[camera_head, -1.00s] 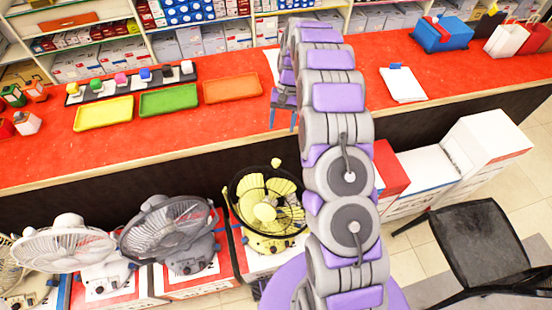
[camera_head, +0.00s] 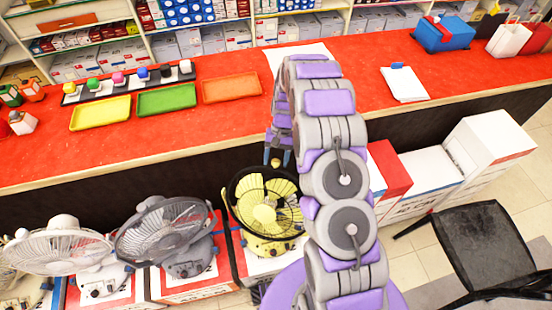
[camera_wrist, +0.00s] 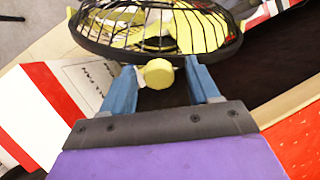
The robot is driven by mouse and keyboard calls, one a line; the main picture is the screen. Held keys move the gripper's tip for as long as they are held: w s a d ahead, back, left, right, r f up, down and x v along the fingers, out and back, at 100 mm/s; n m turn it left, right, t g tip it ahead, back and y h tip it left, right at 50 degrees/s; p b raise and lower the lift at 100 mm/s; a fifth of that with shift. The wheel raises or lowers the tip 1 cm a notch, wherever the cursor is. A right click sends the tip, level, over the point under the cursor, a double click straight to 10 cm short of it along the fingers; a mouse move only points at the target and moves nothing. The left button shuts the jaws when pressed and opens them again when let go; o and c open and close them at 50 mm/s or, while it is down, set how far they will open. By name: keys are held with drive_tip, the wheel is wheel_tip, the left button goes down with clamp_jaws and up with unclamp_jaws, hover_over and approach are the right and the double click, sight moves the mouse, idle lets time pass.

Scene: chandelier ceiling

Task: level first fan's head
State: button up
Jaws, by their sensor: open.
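The yellow fan (camera_head: 262,212) stands on a box in front of the red counter. Its round black cage is tipped back, facing upward in the head view. In the wrist view its cage (camera_wrist: 155,28) is at the top. A yellow knob (camera_wrist: 158,73) at the back of the fan also shows in the head view (camera_head: 276,162). My gripper (camera_wrist: 165,78) is open, with one blue finger on each side of the knob. I cannot tell whether either finger touches it. In the head view my gripper (camera_head: 278,157) is behind the fan, near the counter front.
A dark grey fan (camera_head: 168,235) and a white fan (camera_head: 62,250) stand on boxes to the left. The red counter (camera_head: 190,140) is close behind, with colored trays on top. White boxes (camera_head: 425,175) and a black chair (camera_head: 470,240) are at the right.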

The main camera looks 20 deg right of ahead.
drive_tip(key=shift+d, duration=0.1)
drive_tip(key=shift+c, duration=1.3)
clamp_jaws()
